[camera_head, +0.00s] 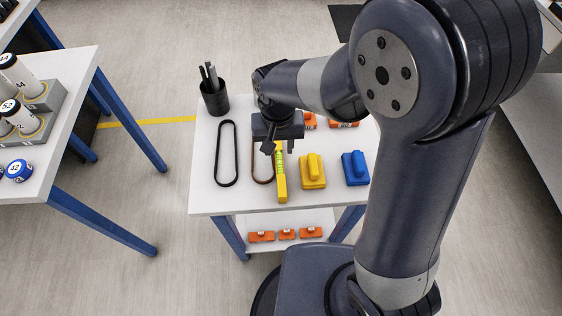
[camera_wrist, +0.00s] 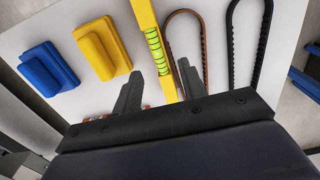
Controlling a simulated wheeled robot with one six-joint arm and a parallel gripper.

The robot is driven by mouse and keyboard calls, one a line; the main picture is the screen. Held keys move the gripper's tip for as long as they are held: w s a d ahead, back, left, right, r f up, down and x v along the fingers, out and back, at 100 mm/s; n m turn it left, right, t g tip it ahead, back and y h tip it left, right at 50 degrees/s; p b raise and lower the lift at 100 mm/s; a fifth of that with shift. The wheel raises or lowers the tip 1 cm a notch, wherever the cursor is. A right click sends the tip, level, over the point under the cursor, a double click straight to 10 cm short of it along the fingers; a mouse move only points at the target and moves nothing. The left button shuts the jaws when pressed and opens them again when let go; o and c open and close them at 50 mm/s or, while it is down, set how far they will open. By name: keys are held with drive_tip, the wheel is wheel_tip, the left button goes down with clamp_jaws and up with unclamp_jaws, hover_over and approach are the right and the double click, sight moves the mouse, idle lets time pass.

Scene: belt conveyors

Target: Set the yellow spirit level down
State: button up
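The yellow spirit level (camera_head: 281,183) has a green vial and lies lengthwise over the white table, beside the brown belt loop. In the wrist view the level (camera_wrist: 154,42) runs between my two fingers. My gripper (camera_head: 280,148) is above the table at the level's far end. In the wrist view its fingers (camera_wrist: 158,70) stand apart, with a clear gap on the level's left side and the right finger close to it. The level appears to rest on the tabletop. Its far end is partly hidden by my gripper.
On the white table (camera_head: 205,190) are a black belt loop (camera_head: 227,153), a brown belt loop (camera_head: 262,168), a yellow block (camera_head: 312,172), a blue block (camera_head: 355,168) and a black pen cup (camera_head: 215,101). Orange items lie behind and on the lower shelf (camera_head: 286,235).

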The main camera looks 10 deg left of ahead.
sight(279, 162)
drive_tip(key=shift+s+d+f+p, duration=0.1)
drive_tip(key=shift+f+p, duration=0.2)
drive_tip(key=shift+f, duration=1.1)
drive_tip(key=shift+s+d+f+p, duration=0.1)
drive_tip(key=shift+f+p, duration=0.2)
drive_tip(key=shift+f, duration=1.1)
drive_tip(key=shift+c, duration=0.2)
clamp_jaws()
